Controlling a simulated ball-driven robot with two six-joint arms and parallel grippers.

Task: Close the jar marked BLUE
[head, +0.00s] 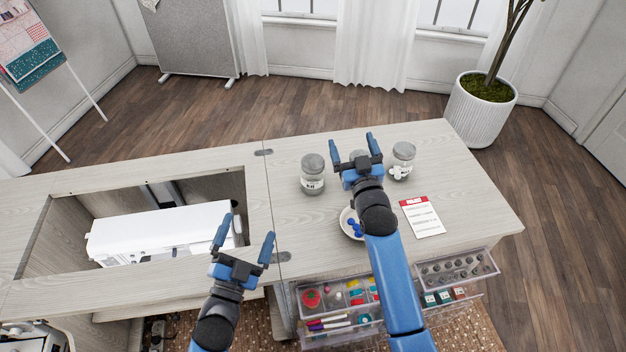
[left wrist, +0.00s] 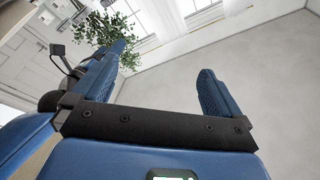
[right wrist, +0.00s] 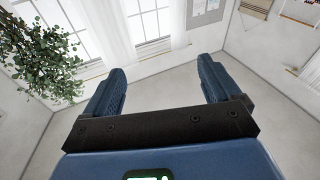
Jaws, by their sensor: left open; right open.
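A glass jar (head: 312,176) with a grey top and a small label stands on the cabinet top, left of my right gripper (head: 354,150). A second jar (head: 402,160) with a grey top and whitish contents or label stands right of it. A grey round thing, perhaps a third jar or a lid, is mostly hidden behind my right gripper. I cannot read the labels, so I cannot tell which jar is BLUE. My right gripper is open and empty over the cabinet top. My left gripper (head: 245,240) is open and empty near the front edge by the cabinet opening.
A white bowl (head: 344,228) with blue pieces is partly behind my right arm. A card with a red header (head: 422,216) lies to its right. A white sewing machine (head: 160,234) lies in the opening at left. Open clear drawers (head: 458,268) jut out at the front.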

